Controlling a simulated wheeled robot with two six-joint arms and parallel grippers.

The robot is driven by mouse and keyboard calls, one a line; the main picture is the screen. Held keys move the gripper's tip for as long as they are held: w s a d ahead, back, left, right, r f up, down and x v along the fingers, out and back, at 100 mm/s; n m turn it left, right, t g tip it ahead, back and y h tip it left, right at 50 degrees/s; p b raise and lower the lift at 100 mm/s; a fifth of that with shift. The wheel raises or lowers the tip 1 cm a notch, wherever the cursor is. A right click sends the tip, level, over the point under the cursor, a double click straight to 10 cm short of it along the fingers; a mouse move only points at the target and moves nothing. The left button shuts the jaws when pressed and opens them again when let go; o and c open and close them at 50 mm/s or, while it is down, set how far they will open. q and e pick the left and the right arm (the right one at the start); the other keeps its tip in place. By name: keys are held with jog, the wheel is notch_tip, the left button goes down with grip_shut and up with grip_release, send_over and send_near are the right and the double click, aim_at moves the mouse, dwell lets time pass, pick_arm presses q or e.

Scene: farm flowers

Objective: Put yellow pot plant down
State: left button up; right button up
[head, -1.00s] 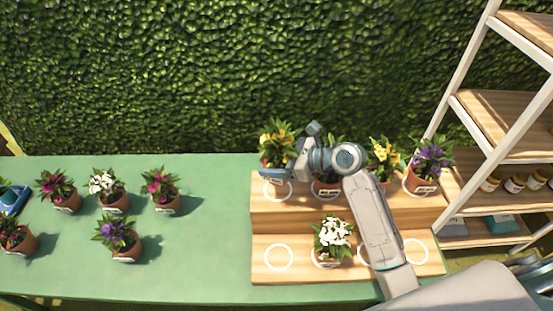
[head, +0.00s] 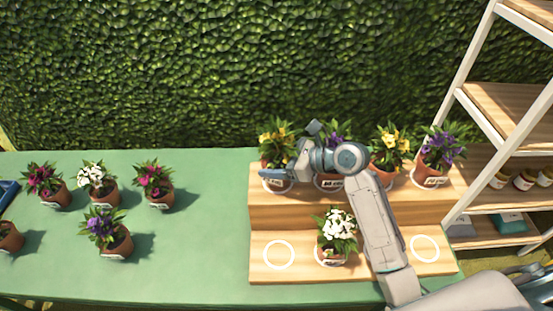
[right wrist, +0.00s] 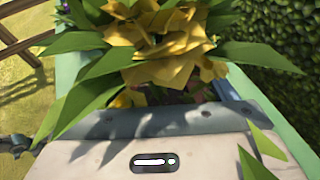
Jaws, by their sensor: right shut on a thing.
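The yellow pot plant (head: 278,138) is at the left end of the wooden stand's upper step (head: 330,208). Its pot is at the white ring (head: 289,188) there and seems to rest on the step, upright. My right gripper (head: 272,171) is shut on the pot from the right side. In the right wrist view yellow petals and green leaves (right wrist: 170,50) fill the middle and hide the pot and fingertips. My left gripper is not in view.
On the upper step stand a purple plant (head: 334,133) partly behind my arm, another yellow plant (head: 390,147) and a purple plant (head: 441,150). A white plant (head: 337,231) stands on the lower step between free rings. Several plants stand on the green table (head: 200,240).

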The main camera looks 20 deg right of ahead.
jog(key=shift+f, duration=0.5)
jog(key=o, duration=1.3)
jog(key=shift+f, duration=0.1)
